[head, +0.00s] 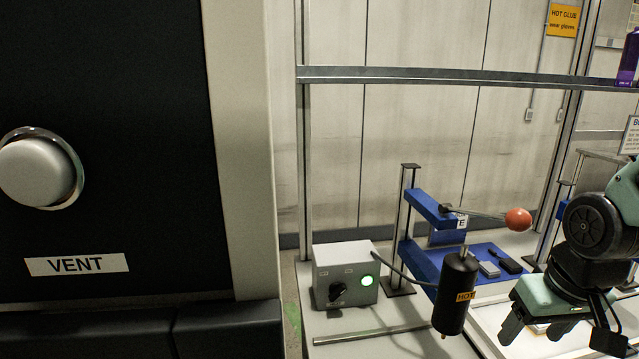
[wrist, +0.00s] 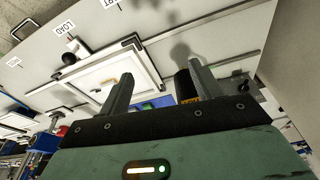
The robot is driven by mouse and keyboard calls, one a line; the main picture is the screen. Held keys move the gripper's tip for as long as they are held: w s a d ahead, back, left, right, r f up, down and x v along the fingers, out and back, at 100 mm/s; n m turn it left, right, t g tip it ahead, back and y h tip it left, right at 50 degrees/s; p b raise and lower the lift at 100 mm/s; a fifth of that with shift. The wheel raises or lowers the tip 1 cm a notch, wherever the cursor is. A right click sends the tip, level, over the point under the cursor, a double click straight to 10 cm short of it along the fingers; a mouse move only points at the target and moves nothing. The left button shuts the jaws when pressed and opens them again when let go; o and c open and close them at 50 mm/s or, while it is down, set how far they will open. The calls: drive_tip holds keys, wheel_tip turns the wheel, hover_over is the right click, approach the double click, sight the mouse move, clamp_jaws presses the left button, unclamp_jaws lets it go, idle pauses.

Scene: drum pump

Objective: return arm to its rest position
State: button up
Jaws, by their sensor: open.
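My gripper (head: 560,325) is at the lower right of the head view, at the end of my arm, pointing down over the bench. In the wrist view its two fingers (wrist: 158,92) stand apart with nothing between them. A black cylinder with an orange HOT label (head: 457,290) is left of the gripper in the head view, apart from it. In the wrist view a dark cylinder (wrist: 184,86) shows just behind the right finger. The drum pump cannot be made out for certain.
A blue press with a red ball lever (head: 518,219) stands behind the black cylinder. A grey control box (head: 345,275) with a lit green lamp is left of it. A large dark panel with a VENT button (head: 40,170) fills the left. A metal rail (head: 450,76) crosses above the bench.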

drive_tip(key=s+a+r+n+g, duration=0.1)
drive_tip(key=s+a+n, duration=0.3)
drive_tip(key=a, duration=0.5)
drive_tip(key=s+a+r+n+g, duration=0.1)
drive_tip(key=s+a+n, duration=0.2)
drive_tip(key=s+a, duration=0.6)
drive_tip(key=shift+s+a+n+g+y, duration=0.2)
drive_tip(key=shift+s+n+g+y, duration=0.1)
drive_tip(key=shift+n, duration=0.1)
